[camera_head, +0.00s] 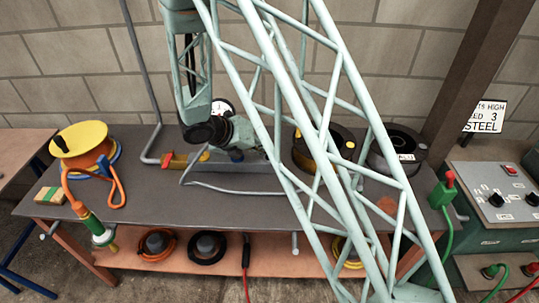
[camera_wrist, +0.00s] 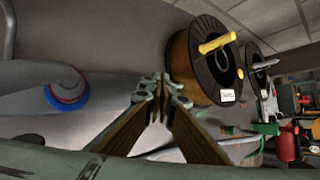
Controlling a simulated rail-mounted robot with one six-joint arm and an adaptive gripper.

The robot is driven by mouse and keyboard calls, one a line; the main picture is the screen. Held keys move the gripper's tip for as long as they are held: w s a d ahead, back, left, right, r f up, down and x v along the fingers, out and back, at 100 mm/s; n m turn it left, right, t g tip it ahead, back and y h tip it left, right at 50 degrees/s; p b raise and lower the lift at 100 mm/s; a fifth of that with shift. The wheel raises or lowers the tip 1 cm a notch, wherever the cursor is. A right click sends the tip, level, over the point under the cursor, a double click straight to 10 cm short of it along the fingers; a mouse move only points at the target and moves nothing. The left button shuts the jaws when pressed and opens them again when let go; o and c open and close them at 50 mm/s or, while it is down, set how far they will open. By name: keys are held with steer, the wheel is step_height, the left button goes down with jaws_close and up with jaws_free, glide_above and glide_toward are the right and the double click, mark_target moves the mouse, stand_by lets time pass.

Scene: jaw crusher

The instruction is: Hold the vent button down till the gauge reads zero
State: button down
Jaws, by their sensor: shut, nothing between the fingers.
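In the head view my gripper's fingertips are hidden. A white dial (camera_head: 222,105), likely the gauge, is mostly hidden behind my arm, and its reading cannot be made out.
The grey bench (camera_head: 150,205) carries a yellow and orange reel (camera_head: 82,145) at left and dark spools at right, one being a large spool with a yellow handle (camera_wrist: 205,60). A yellow lever piece (camera_head: 190,160) lies near my wrist. A lattice boom crosses the head view.

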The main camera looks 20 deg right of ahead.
steer(key=shift+r, duration=0.1)
steer(key=shift+r+p, duration=0.75)
steer(key=shift+r, duration=0.1)
steer(key=shift+r, duration=0.1)
steer(key=shift+r+p, duration=2)
steer(key=shift+r, duration=0.45)
steer(key=shift+r, duration=0.1)
